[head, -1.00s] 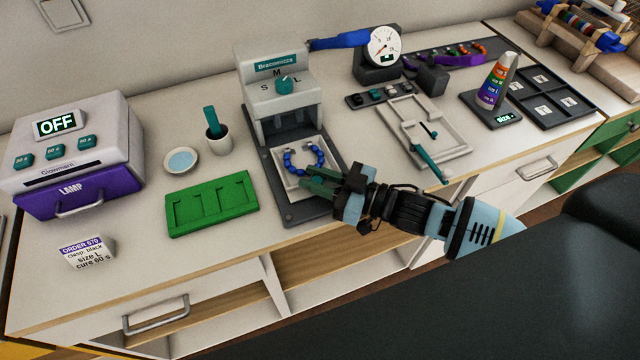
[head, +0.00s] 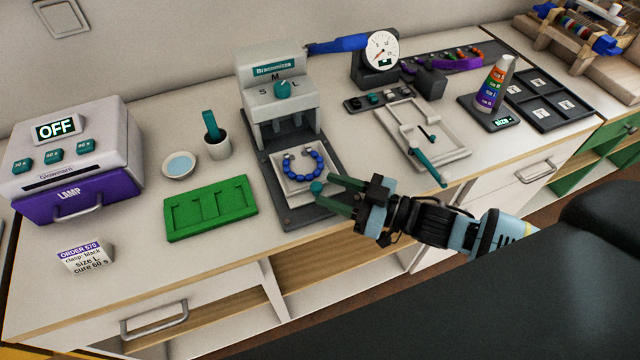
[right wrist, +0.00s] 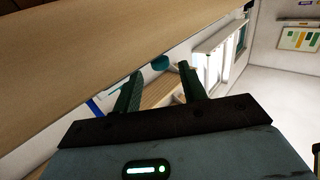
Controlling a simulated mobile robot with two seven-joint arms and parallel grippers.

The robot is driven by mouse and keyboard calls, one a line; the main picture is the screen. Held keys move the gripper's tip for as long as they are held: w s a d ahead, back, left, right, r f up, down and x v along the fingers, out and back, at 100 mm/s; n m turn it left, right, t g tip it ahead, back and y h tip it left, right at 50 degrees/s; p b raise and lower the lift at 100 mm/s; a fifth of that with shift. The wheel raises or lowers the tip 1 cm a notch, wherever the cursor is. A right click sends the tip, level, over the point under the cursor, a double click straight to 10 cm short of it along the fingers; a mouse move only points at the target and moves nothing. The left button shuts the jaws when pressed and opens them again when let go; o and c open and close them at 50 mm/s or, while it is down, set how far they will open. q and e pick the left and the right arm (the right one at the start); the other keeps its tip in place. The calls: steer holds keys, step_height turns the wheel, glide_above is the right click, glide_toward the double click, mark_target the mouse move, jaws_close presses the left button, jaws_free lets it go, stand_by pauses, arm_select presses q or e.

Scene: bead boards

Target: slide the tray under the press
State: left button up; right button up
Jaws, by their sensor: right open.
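The press (head: 281,98) is a grey machine with a teal dial and a dark base plate (head: 297,218) reaching forward. The small pale tray (head: 289,184) sits on this plate, in front of the press columns; I cannot tell whether its back edge is under the head. A blue bead bracelet (head: 322,163) lies in it. A teal knob (head: 318,187) is at the tray's front. My right gripper (head: 334,194) is open and empty at the front right of the tray, its fingertips close to the knob. In the right wrist view the knob (right wrist: 160,62) shows beyond the open fingers (right wrist: 158,80).
A green slotted board (head: 210,208) lies left of the base plate. A small dish (head: 180,164) and a cup (head: 217,146) stand behind it. The purple-fronted lamp box (head: 75,165) is at the left. A white frame with a teal handle (head: 430,173) lies at the right.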

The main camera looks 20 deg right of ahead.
steer(key=shift+v, duration=1.2)
steer(key=shift+s+d, duration=0.4)
steer(key=shift+s, duration=0.05)
arm_select(q)
steer(key=shift+w+f, duration=0.1)
steer(key=shift+w, duration=0.05)
arm_select(e)
steer(key=shift+r, duration=0.15)
